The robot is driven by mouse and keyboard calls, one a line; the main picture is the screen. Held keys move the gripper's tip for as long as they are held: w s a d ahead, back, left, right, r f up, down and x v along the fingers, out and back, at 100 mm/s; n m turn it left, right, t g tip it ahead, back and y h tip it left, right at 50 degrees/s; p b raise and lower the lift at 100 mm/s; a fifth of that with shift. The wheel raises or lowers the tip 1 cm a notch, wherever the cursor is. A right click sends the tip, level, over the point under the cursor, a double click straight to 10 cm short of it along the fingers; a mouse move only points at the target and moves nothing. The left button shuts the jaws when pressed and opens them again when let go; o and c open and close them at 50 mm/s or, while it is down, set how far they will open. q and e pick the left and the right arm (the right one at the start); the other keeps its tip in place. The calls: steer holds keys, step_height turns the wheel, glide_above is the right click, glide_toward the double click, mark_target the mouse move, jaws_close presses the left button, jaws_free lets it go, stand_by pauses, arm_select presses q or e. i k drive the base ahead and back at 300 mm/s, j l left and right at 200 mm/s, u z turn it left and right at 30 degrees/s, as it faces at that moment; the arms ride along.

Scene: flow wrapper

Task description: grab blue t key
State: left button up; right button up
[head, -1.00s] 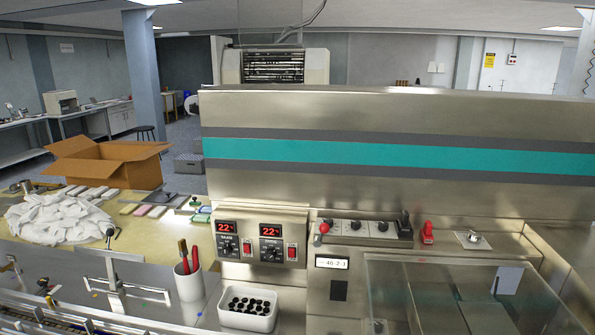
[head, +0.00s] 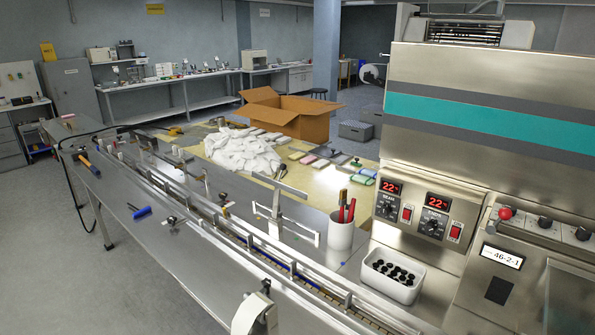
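A blue-handled tool (head: 141,211), which looks like the blue T key, lies on the steel table (head: 150,255) left of the conveyor in the head view. A dark tip shows at its left end. Neither of my grippers is in view. Nothing covers the blue tool.
The conveyor (head: 252,243) with its rails runs diagonally past the tool. Another tool with a blue and orange handle (head: 88,164) lies farther back. A white cup with red-handled tools (head: 341,236) and a white bin of black parts (head: 392,278) stand right. Steel around the blue tool is mostly clear.

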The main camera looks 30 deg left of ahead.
mark_target(144, 210)
steer(key=u, duration=2.4)
steer(key=i+j+u, duration=0.15)
steer(key=i+u, duration=0.15)
steer(key=i, duration=0.2)
steer(key=i+u, duration=0.35)
steer(key=i, duration=2.8)
steer(key=i+z, duration=0.2)
steer(key=z, duration=0.25)
steer(key=i+j+z, duration=0.1)
steer(key=z, duration=0.3)
steer(key=i+j+z, duration=0.2)
steer(key=z, duration=0.25)
steer(key=i+j+z, duration=0.25)
steer(key=z, duration=0.15)
